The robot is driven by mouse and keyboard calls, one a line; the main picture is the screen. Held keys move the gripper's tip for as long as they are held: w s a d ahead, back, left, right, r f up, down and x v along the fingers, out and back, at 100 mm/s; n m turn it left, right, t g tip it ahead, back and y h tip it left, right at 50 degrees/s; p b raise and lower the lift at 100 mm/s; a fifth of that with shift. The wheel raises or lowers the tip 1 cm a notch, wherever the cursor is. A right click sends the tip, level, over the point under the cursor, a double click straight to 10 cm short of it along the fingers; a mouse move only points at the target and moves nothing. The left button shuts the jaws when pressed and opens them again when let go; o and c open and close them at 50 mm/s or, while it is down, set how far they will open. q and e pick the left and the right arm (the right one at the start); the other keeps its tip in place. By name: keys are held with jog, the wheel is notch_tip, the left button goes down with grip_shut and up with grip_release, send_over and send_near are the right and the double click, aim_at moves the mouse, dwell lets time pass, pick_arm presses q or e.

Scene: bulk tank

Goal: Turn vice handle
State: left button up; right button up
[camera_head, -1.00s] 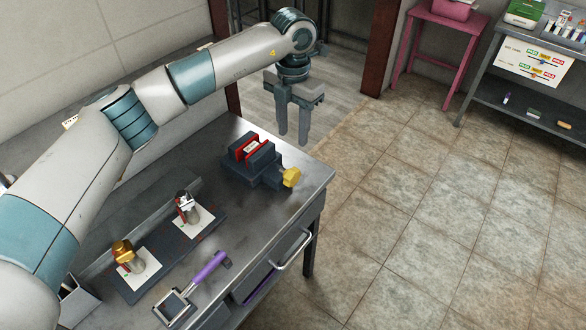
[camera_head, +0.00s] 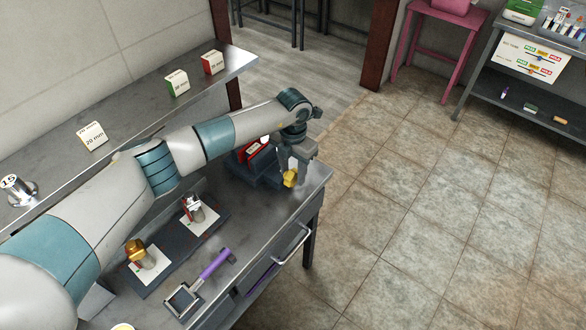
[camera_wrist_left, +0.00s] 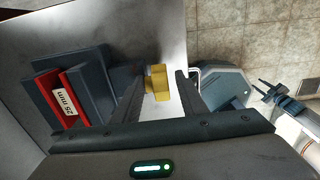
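The vice (camera_head: 252,152) is dark grey with red jaws and sits on the bench near its far right corner. It also shows in the left wrist view (camera_wrist_left: 90,80), with a "25 mm" label. Its yellow handle (camera_head: 290,179) is on the side toward the bench's right edge. My left gripper (camera_head: 292,170) is over the handle, pointing down. In the left wrist view the yellow handle (camera_wrist_left: 157,82) lies between its open fingers, with a gap on the right finger's side; contact on the left cannot be told. My right gripper (camera_wrist_left: 268,92) appears small at the right, its fingers apart.
On the bench are a dark plate (camera_head: 154,276) with two small fittings on white cards and a purple-handled tool (camera_head: 213,265). A back shelf (camera_head: 130,115) holds labelled blocks. A drawer handle (camera_head: 293,244) sticks out at the front. The tiled floor to the right is clear.

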pick_arm(q)
jog(key=shift+f, duration=0.15)
grip_shut()
dwell(0.4)
jog(key=shift+s+a+f+t+h+b, duration=0.2)
jog(key=shift+t+h+b, duration=0.4)
jog(key=shift+b, duration=0.4)
jog(key=t+h+b, duration=0.1)
jog(key=t+b, duration=0.1)
jog(key=b, duration=0.3)
jog(key=t+h+b, duration=0.1)
jog(key=t+b, duration=0.1)
jog(key=b, duration=0.2)
jog(key=shift+s+a+f+h+b, duration=0.1)
jog(key=shift+s+a+h+b, duration=0.05)
jog(key=shift+s+h+b, duration=0.2)
jog(key=shift+r+b, duration=0.25)
jog(key=shift+b, duration=0.5)
jog(key=shift+t, duration=0.3)
